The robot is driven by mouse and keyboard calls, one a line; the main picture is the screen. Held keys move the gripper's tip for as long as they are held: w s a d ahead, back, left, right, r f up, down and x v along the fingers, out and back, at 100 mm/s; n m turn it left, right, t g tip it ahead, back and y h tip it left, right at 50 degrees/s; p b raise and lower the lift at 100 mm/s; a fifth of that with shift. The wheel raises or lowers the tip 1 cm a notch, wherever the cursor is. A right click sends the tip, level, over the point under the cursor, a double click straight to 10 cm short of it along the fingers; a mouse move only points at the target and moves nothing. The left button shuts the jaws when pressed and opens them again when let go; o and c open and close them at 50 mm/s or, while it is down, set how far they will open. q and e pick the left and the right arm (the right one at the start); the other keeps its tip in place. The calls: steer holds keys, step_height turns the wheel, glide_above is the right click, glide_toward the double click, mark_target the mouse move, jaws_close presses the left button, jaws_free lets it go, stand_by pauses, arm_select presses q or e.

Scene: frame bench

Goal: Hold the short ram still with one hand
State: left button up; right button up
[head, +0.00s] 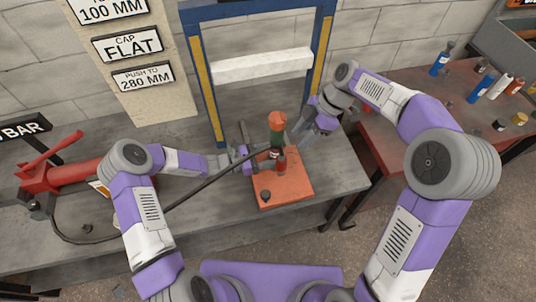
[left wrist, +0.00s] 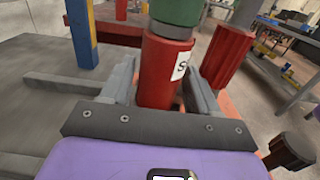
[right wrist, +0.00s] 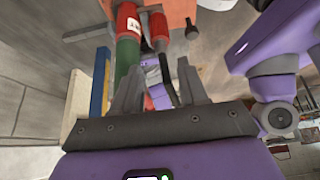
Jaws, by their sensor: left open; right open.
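The short ram (head: 276,136) stands upright on an orange base plate (head: 290,193), with an orange top, a green middle and a red lower part. In the left wrist view its red part (left wrist: 160,70) carries a white label with an "S". My left gripper (head: 248,157) is open, with one finger on each side of this red part; contact is unclear. My right gripper (head: 302,134) is open near the ram's upper part. In the right wrist view the green body (right wrist: 127,57) lies beyond its fingers. A second red cylinder (head: 281,163) stands beside the ram.
A black hose (head: 210,185) runs from the cylinders to a red pump (head: 70,172) on the left. A blue press frame (head: 213,95) with a white crossbeam (head: 262,66) stands behind. A black knob (head: 266,195) sits on the plate. Bottles stand on the side table (head: 440,120).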

arm_select(q)
steer(key=shift+c, duration=0.2)
jaws_close()
stand_by(0.6)
